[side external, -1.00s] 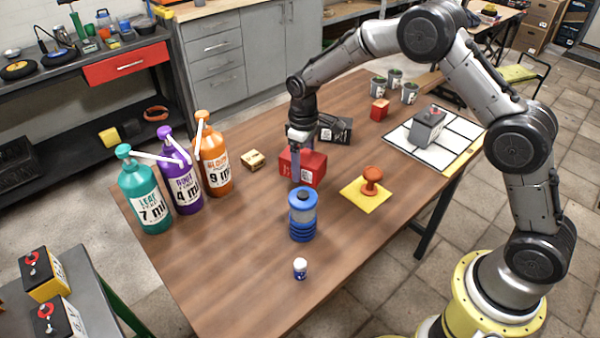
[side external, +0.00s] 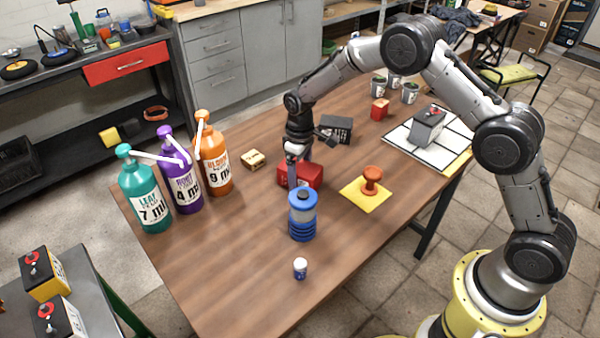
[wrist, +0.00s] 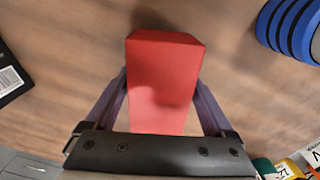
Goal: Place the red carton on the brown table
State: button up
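The red carton (side external: 311,176) is at the middle of the brown table (side external: 235,262), behind the blue ribbed bottle. My gripper (side external: 299,167) reaches down to it from above, one finger on the near side. In the wrist view, the red carton (wrist: 163,85) fills the space between the two fingers of my gripper (wrist: 162,82). Both fingertips lie against its sides, so the gripper looks shut on it. The carton is at or very close to the tabletop; I cannot tell whether it touches.
The blue bottle (side external: 302,215) stands close in front of the carton. A black box (side external: 335,129) is behind it, a small tan box (side external: 253,159) to the left, and a red stamp (side external: 371,180) on a yellow sheet to the right. Pump bottles (side external: 180,180) line the left. The front-left tabletop is clear.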

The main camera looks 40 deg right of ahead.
aim_at(300, 165)
jog(key=shift+o, duration=0.5)
notch_tip(300, 165, up, 14)
jog(key=shift+w+d, duration=0.2)
jog(key=s+d+r+m+t, duration=0.2)
jog(key=s+d+r+t, duration=0.1)
jog(key=s+r, duration=1.25)
jog(key=s+f+m+t, duration=0.2)
jog(key=s+f, duration=0.2)
jog(key=s, duration=1.5)
jog(key=shift+s+d+t, duration=0.25)
jog(key=shift+d+t, duration=0.05)
